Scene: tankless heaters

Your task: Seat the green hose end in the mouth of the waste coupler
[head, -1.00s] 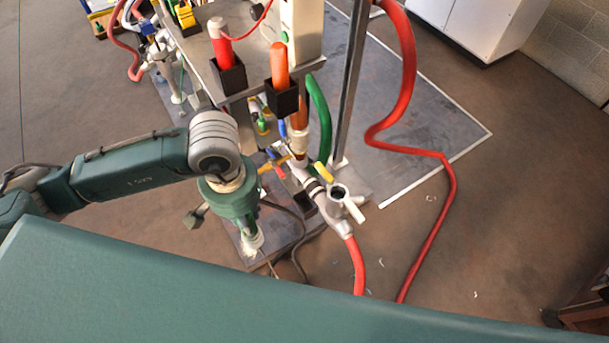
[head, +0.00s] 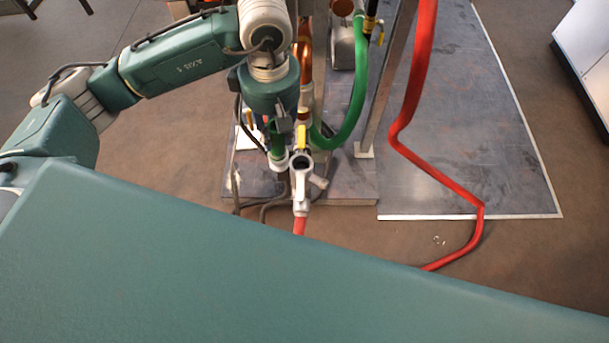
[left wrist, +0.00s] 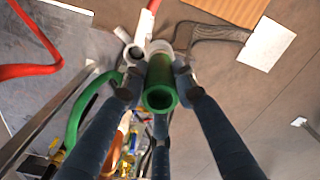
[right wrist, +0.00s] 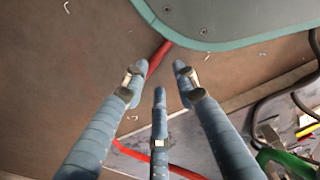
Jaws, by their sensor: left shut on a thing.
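My left gripper (head: 277,138) points down and is shut on the green hose end (left wrist: 160,98), a short green tube. In the left wrist view the tube stands between the fingers (left wrist: 157,74), its near end open toward the camera. A pale ring (left wrist: 159,47) surrounds or adjoins its far end. The same pale ring (head: 279,162) shows below the gripper in the head view; I take it for the waste coupler's mouth. I cannot tell whether the tube is inside it or only above it. My right gripper (right wrist: 158,75) is open and empty, away from the fittings.
A looped green hose (head: 352,108), a metal post (head: 386,85) and a red hose (head: 424,60) are farther right.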

